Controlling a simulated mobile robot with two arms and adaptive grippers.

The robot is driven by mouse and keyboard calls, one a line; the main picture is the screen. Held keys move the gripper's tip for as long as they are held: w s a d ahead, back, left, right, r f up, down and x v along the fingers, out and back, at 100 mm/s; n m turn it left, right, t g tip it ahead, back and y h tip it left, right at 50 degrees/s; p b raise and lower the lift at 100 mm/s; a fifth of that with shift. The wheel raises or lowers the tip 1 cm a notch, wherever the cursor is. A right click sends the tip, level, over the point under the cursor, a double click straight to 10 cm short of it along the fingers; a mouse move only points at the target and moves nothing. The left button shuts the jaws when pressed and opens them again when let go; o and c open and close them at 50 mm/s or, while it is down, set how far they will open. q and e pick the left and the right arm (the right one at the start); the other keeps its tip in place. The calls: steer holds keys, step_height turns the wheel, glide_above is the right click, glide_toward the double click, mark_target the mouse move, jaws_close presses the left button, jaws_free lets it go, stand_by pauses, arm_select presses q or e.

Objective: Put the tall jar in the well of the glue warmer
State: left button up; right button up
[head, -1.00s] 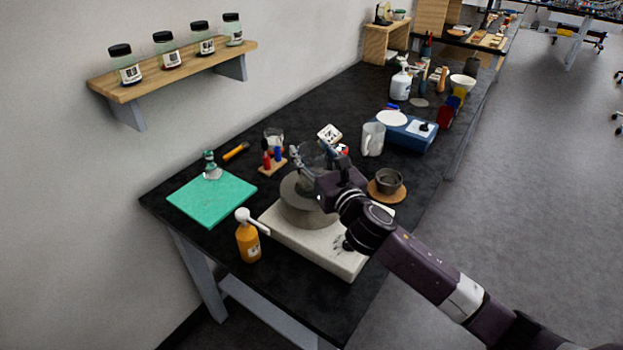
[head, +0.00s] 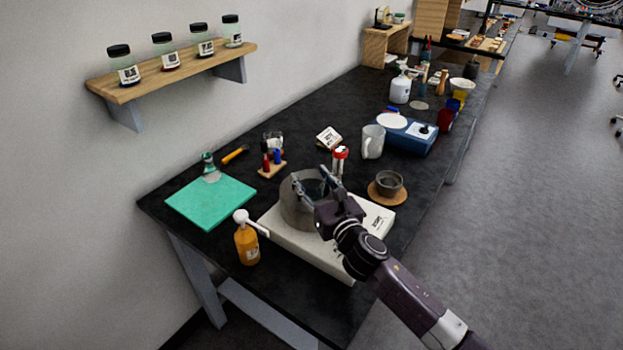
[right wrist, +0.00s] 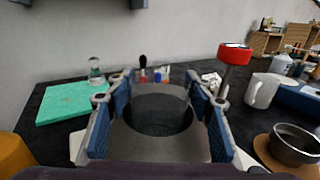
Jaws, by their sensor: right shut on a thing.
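The tall jar (head: 313,187) is clear glass. My right gripper (head: 311,174) is shut on it, with one finger on each side. The glue warmer (head: 296,214) is a grey round pot on a pale base. The jar stands about upright over the well, with its lower part inside the warmer's rim. In the right wrist view the jar (right wrist: 160,98) shows between the blue finger pads, its upper part above the dark well opening. Whether its bottom touches the well floor is hidden. My left gripper is out of view.
An orange bottle (head: 247,243) stands at the front left, near a green mat (head: 211,201). A red-topped tool (head: 340,155) stands close behind the warmer. A dark bowl on a wooden disc (head: 387,186) is at right, with a white mug (head: 373,142) behind.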

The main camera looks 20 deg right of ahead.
steer(key=o, duration=1.4)
steer(key=shift+f, duration=0.1)
steer(key=shift+o, duration=0.2)
steer(key=s+d+b, duration=0.1)
steer(key=s, duration=1.1)
steer(key=shift+d+r+b, duration=0.2)
steer(key=shift+b, duration=0.1)
